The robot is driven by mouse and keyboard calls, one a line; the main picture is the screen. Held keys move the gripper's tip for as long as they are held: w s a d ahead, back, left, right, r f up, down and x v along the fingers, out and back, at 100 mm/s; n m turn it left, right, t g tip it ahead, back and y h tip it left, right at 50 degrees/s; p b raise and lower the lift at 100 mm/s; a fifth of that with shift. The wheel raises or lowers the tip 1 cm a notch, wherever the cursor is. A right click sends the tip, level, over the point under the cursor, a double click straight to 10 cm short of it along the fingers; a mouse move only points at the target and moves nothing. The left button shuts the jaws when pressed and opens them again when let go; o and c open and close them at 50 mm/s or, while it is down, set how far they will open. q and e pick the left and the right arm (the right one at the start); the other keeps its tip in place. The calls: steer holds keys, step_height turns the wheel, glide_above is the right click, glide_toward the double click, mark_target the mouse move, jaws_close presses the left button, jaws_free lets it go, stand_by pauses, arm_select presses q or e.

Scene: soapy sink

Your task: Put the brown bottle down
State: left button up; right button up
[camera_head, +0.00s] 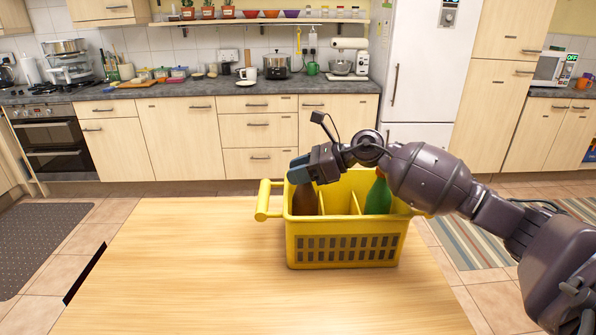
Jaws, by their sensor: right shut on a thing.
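The brown bottle (305,200) stands in the left compartment of the yellow caddy (345,250), with its lower part hidden by the caddy's front wall. My right gripper (300,172) is over that left compartment, shut on the top of the brown bottle. Its fingers hide the bottle's neck. I cannot tell whether the bottle rests on the caddy's floor. A green bottle (378,196) is in the right part of the caddy, partly behind my right arm. My left gripper is not in view.
The caddy stands on a wooden table (180,270), clear to the left and in front. A yellow handle (264,203) sticks out at the caddy's left. Behind, across the floor, is a kitchen counter (180,90) with several items, and a white fridge (415,60).

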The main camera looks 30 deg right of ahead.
steer(key=shift+f, duration=0.1)
steer(key=o, duration=1.1)
steer(key=shift+r, duration=0.3)
steer(key=v, duration=1.2)
steer(key=shift+f, duration=0.1)
